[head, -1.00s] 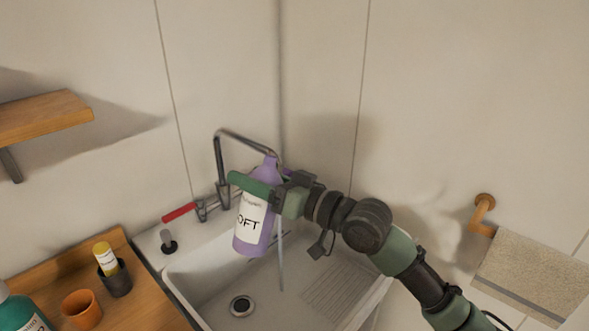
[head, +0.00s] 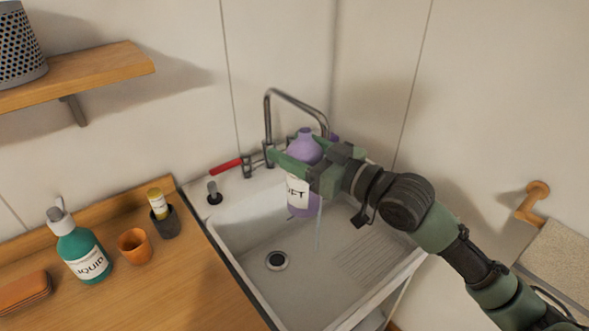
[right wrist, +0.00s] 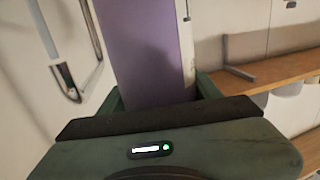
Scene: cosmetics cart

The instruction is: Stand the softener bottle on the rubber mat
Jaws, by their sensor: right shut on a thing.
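The softener bottle (head: 301,196), purple with a white label, is upright in the air over the white sink. My right gripper (head: 300,162) is shut on its upper part, with a green finger across it. In the right wrist view the purple bottle body (right wrist: 148,55) rises from between the jaws, beside the edge of its white label. I cannot make out a rubber mat in either view. My left gripper is not in view.
The sink (head: 240,215) has a drain (head: 277,260), and a tap (head: 268,125) with a thin stream stands behind the bottle. On the wooden counter (head: 165,290) are a teal bottle (head: 84,255), an orange cup (head: 134,246) and a dark cup (head: 165,222). A shelf (head: 100,75) juts out upper left.

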